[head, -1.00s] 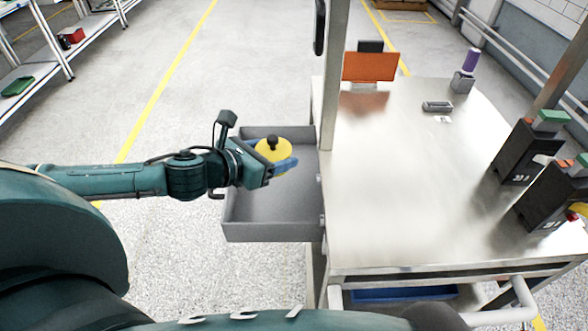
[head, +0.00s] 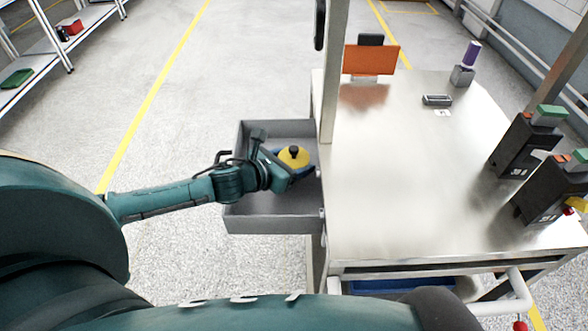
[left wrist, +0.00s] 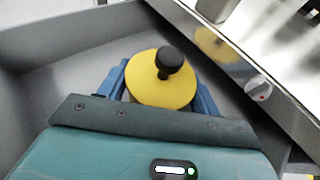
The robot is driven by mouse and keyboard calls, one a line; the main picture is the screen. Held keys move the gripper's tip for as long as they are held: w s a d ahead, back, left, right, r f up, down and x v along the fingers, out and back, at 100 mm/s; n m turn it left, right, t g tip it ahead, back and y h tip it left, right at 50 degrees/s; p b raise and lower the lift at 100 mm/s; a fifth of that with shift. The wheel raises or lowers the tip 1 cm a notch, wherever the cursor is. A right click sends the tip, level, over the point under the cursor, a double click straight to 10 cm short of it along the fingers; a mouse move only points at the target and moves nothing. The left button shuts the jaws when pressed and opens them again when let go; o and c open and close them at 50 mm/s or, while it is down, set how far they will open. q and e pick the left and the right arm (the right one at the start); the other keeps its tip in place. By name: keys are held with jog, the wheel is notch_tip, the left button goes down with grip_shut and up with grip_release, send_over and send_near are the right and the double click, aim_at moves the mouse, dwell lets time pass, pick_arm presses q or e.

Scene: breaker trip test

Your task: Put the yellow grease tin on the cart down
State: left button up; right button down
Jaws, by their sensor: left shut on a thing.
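The yellow grease tin (head: 293,158) has a round yellow top with a black knob. My left gripper (head: 294,166) is shut on it, with its blue fingers on either side. In the head view the tin is over the grey open drawer (head: 270,222) at the cart's left side, close to the cart's edge. The left wrist view shows the tin (left wrist: 150,88) between the fingers, with grey drawer walls around. The cart (head: 400,185) has a bare shiny metal top. The tin's underside is hidden. My right gripper is not in view.
An upright post (head: 331,80) stands at the cart's left edge. An orange panel (head: 370,60) is at the back. Black breaker blocks (head: 520,145) stand at the right, and a purple-topped item (head: 469,56) at the back right. The middle of the top is clear.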

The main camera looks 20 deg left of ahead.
pick_arm(q)
notch_tip(320, 180, down, 3)
jog(key=shift+r, duration=0.2)
jog(key=shift+w+d+f, duration=0.1)
jog(key=shift+w+f, duration=0.05)
jog(key=shift+f, duration=0.05)
jog(key=shift+f, duration=0.15)
jog(key=o, duration=1.5)
jog(key=shift+r, duration=0.2)
jog(key=v, duration=0.6)
jog(key=shift+f+b, duration=0.15)
jog(key=shift+b, duration=0.2)
jog(key=shift+v, duration=0.8)
